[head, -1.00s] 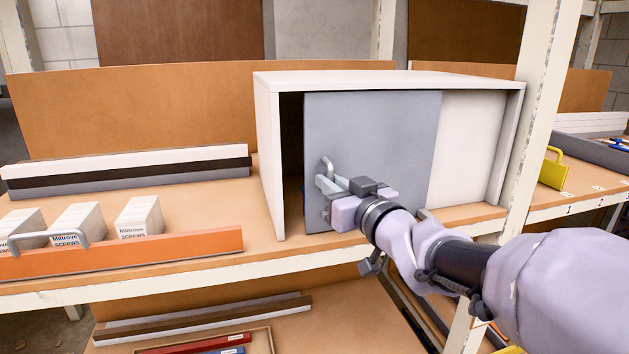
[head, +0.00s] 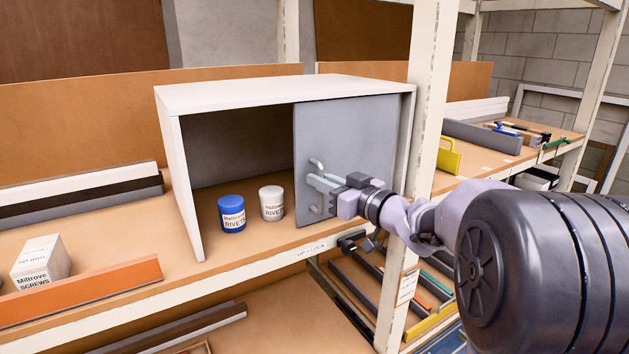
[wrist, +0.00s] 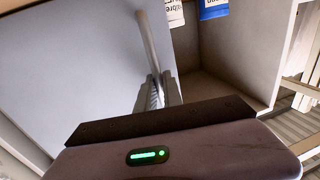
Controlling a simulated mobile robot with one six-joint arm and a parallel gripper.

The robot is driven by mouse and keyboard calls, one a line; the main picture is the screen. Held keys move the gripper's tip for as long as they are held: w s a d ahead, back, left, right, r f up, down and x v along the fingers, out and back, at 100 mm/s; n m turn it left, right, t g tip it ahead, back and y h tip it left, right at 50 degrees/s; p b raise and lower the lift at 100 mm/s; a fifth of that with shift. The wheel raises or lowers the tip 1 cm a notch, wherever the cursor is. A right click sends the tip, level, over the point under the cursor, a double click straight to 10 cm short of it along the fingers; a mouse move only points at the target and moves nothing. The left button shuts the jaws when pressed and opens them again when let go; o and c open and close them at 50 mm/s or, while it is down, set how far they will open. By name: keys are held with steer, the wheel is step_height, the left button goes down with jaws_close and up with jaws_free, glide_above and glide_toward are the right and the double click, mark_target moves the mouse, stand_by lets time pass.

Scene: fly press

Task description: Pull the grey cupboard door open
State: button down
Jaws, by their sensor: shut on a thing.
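The grey cupboard door (head: 360,130) covers the right part of the white cupboard (head: 250,92); the left part stands open. A bar handle (head: 316,163) is on the door near its left edge. My gripper (head: 318,184) is shut on the handle. In the wrist view the handle (wrist: 147,40) runs down between the finger tips (wrist: 157,92), and the door (wrist: 70,65) fills the left side. The fingers hide part of the handle.
A blue tin (head: 232,214) and a white tin (head: 272,203) stand inside the cupboard. A shelf post (head: 425,140) rises just right of the cupboard, close to my arm. A white screw box (head: 40,264) stands behind an orange strip (head: 90,290) at left.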

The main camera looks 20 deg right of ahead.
steer(key=c, duration=1.5)
jaws_free()
steer(key=shift+w, duration=0.1)
steer(key=b+v, duration=0.3)
steer(key=v, duration=1.4)
steer(key=shift+s+d, duration=0.1)
steer(key=shift+s, duration=0.15)
